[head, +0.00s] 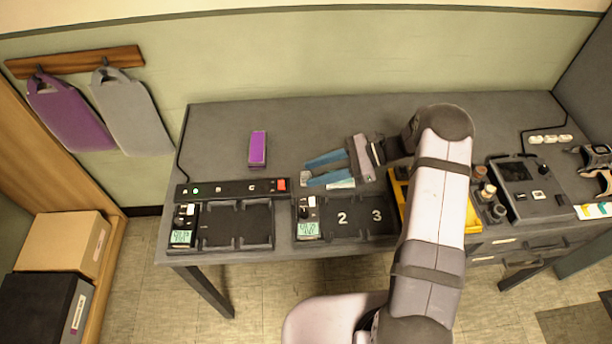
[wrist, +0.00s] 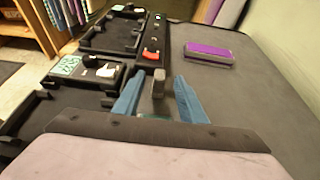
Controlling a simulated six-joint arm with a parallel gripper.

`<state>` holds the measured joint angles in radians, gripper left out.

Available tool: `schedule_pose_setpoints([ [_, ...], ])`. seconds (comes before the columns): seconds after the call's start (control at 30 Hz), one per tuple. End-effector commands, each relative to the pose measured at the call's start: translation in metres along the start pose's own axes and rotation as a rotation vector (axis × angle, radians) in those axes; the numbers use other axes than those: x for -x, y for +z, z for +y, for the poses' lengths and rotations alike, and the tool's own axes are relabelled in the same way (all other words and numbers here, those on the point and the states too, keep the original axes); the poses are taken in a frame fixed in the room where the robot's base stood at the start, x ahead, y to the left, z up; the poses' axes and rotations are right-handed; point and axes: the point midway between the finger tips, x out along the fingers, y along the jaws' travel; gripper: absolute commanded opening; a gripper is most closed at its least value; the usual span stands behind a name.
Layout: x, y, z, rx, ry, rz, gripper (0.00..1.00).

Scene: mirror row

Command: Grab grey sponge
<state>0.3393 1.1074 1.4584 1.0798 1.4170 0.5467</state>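A small grey block (head: 305,176), which I take for the grey sponge, stands on the table just behind the right-hand tray. It also shows in the wrist view (wrist: 158,84), upright between the two blue fingers. My gripper (head: 309,174) reaches in from the right, low over the table, with its fingers apart. In the wrist view my gripper (wrist: 160,92) has one finger on each side of the block, with gaps visible, so it looks open. How far the fingertips reach past the block is hard to tell.
A purple-topped block (head: 258,148) lies farther back on the table (head: 215,135). A black strip (head: 232,189) with a red switch is left of the block. Trays with numbered bays (head: 345,217) line the front edge. A yellow tray (head: 399,190) lies partly behind my arm.

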Motion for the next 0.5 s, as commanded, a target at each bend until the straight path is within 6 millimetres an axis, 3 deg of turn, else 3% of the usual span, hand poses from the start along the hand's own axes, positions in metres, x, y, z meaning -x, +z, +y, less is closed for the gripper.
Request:
schedule_pose_setpoints([
  [0.2, -0.027, -0.001, 0.001, -0.001, 0.003, 0.000, 0.38],
  [0.5, -0.035, -0.002, 0.001, 0.001, 0.000, 0.000, 0.38],
])
